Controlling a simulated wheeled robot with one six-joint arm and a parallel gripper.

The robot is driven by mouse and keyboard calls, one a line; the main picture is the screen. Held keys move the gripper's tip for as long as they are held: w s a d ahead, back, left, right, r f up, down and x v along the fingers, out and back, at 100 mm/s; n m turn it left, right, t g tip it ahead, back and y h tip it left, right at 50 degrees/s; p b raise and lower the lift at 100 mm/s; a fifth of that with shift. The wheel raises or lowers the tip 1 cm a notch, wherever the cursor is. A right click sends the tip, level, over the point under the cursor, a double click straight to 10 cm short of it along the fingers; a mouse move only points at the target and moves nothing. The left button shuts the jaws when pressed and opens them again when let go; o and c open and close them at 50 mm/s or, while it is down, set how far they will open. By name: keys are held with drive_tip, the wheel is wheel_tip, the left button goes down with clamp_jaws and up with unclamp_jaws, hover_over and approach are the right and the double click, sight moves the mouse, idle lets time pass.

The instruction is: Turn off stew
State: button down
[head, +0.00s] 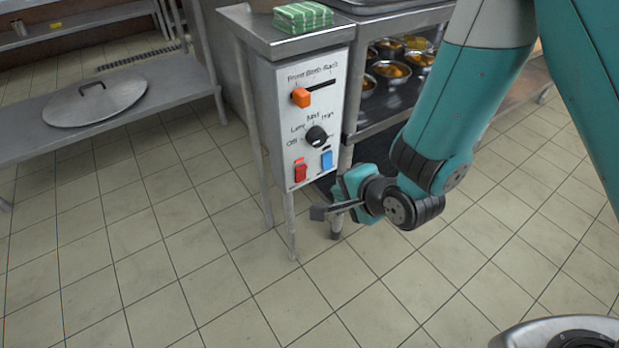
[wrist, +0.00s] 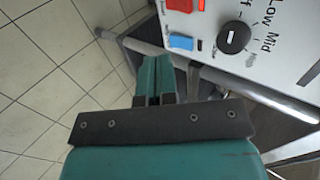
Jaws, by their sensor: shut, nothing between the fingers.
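A pale control panel (head: 303,150) faces me on the front of a steel stand. It carries an orange slider (head: 301,97) labelled Front, Both, Back, set at the left end of its slot. Below is a black knob (head: 316,136) marked Off, Low, Mid, High. At the bottom are a red switch (head: 300,172) and a blue switch (head: 327,159), each with a small light beside it. The knob (wrist: 234,38), blue switch (wrist: 181,42) and red switch (wrist: 180,5) show in the wrist view. My gripper (head: 318,212) is shut and empty, below and apart from the panel.
A green striped cloth (head: 302,17) lies on top of the stand. Bowls of food (head: 391,69) stand on a shelf to the right. A large round lid (head: 95,98) lies on a low steel shelf at left. Tiled floor is clear in front.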

drive_tip(key=b, duration=0.4)
approach(303, 174)
drive_tip(key=x, duration=0.3)
drive_tip(key=f+x, duration=0.1)
drive_tip(key=x, duration=0.1)
drive_tip(key=shift+s+f, duration=0.2)
drive_tip(key=shift+w+a+r, duration=0.15)
drive_tip(key=shift+w+a, duration=0.25)
drive_tip(key=shift+w, duration=0.25)
